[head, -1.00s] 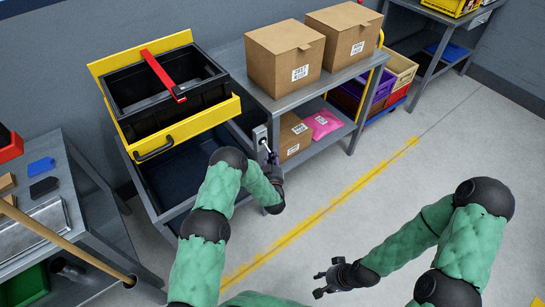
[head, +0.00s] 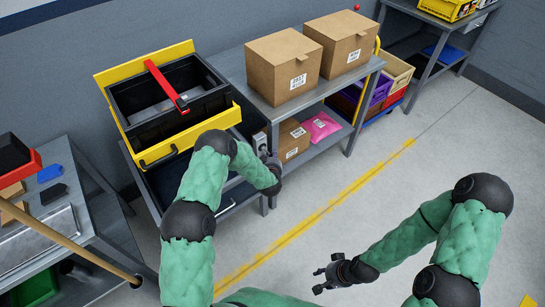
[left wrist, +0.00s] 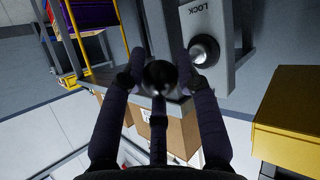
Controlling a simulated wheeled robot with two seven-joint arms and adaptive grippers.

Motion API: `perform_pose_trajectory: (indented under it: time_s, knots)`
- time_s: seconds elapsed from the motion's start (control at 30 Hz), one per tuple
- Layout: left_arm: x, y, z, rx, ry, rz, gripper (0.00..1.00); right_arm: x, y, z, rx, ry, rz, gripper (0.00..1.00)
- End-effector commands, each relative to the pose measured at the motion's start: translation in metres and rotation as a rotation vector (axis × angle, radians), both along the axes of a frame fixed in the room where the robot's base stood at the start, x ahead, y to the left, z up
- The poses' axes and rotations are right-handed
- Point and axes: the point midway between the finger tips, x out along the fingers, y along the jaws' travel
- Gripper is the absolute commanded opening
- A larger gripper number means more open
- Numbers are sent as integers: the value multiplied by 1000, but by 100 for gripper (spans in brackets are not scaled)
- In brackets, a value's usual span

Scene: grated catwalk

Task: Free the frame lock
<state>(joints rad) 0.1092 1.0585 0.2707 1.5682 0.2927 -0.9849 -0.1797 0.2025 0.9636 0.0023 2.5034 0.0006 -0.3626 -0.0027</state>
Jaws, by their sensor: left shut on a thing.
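The lock is a grey plate marked LOCK (left wrist: 210,25) with a round metal boss in the left wrist view. In the head view the plate (head: 260,139) sits on the post between the cart and the shelf. My left gripper (head: 275,162) is at the plate, its fingers closed around a dark round knob (left wrist: 160,75) beside the boss. The link between knob and boss is hidden. The cart's yellow frame (head: 190,135) holds a black crate (head: 140,98) with a red bar (head: 166,85) across it. My right gripper (head: 322,279) is open and empty above the floor.
A grey shelf (head: 263,90) right of the cart carries cardboard boxes (head: 284,65), with a pink packet (head: 320,126) below. A workbench (head: 95,190) with a wooden pole (head: 70,245) stands at left. The floor around the yellow line (head: 320,215) is clear.

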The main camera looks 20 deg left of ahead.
Motion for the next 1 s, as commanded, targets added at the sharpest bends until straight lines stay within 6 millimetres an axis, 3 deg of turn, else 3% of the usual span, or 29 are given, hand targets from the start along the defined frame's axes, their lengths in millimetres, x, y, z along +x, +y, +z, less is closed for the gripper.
perform_pose_trajectory:
  time_s: [0.1, 0.4, 1.0]
  knots:
    - [2, 2, 12, -71, 50, 1, 0, 0, 0, 9, 0, 0, 0, 40]
    - [4, 4, 20, -198, 152, 0, 0, 0, 0, 16, 0, 0, 0, 40]
    - [6, 6, 23, -246, 189, 0, 0, 0, 0, 18, 0, 0, 0, 40]
